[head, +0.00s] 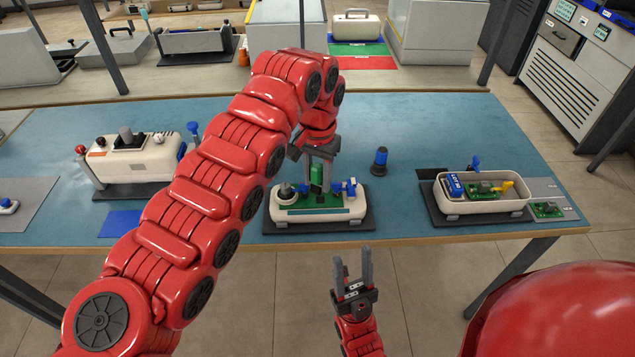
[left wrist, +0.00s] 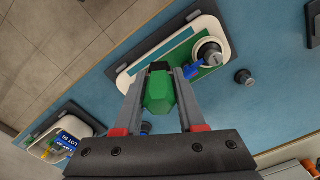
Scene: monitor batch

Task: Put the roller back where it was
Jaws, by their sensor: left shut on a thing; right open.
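My left gripper (head: 319,160) is shut on a green roller (head: 317,178), held upright over the middle of a cream tray unit (head: 318,214). In the left wrist view the roller (left wrist: 159,92) sits between the two fingers, its faceted green body facing the camera. The tray unit holds a green board (head: 300,207), a grey knob (head: 286,190) and blue parts (head: 350,187). I cannot tell whether the roller touches the board. My right gripper (head: 353,269) is open and empty, in front of the table's near edge.
A black and blue cylinder (head: 379,160) stands on the blue table right of the tray unit. A second cream tray (head: 482,206) with a blue box is at the right. A closed cream unit (head: 137,160) stands at the left. My left arm hides part of the table.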

